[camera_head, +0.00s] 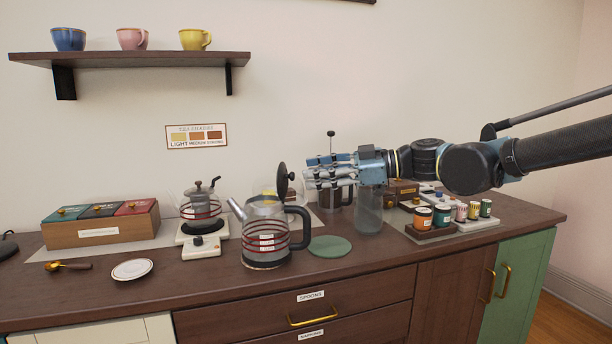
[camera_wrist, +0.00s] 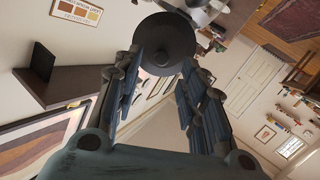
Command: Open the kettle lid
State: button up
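The glass kettle (camera_head: 266,232), with red lines, a spout at left and a black handle at right, stands on the dark counter. Its black lid (camera_head: 282,181) stands up nearly vertical above the handle side, so the top looks open. In the wrist view the lid (camera_wrist: 165,44) appears as a dark round disc with a knob, just beyond the fingertips. My gripper (camera_head: 309,172) is right of the lid, pointing left, at about lid height. Its two fingers (camera_wrist: 159,78) are apart with nothing held between them. I cannot tell whether a fingertip touches the lid.
A smaller glass pot (camera_head: 200,203) sits on a white base (camera_head: 203,230) at left. A green round mat (camera_head: 330,246) lies right of the kettle. A glass cylinder (camera_head: 369,213) stands below my wrist. A tray of jars (camera_head: 431,233) is further right. A French press (camera_head: 335,192) is behind my fingers.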

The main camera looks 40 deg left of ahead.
jog(key=v, duration=0.7)
jog(key=shift+w, duration=0.1)
dwell(0.4)
jog(key=w+d+f+m+t+h, duration=0.35)
jog(key=w+d+f+m, duration=0.45)
jog(key=d, duration=0.5)
jog(key=w+d+f+m+t+h, duration=0.2)
jog(key=w+d+f+m+t, duration=0.3)
jog(key=d+f, duration=0.65)
jog(key=s+d+f+m+h, duration=0.1)
jog(key=d+f+m+h, duration=0.2)
jog(key=d, duration=0.7)
jog(key=s+d+f+m+h, duration=0.1)
jog(key=d+f+m+h, duration=0.2)
jog(key=d+f+m, duration=0.3)
jog(key=s+d+f+m+h, duration=0.1)
jog(key=d+f+m+h, duration=0.2)
jog(key=d, duration=1)
notch_tip(320, 180, down, 3)
jog(key=shift+d+r+m+t, duration=0.25)
jog(key=shift+d+m+t, duration=0.2)
jog(key=shift+m, duration=0.35)
jog(key=shift+a, duration=0.2)
jog(key=shift+c, duration=0.6)
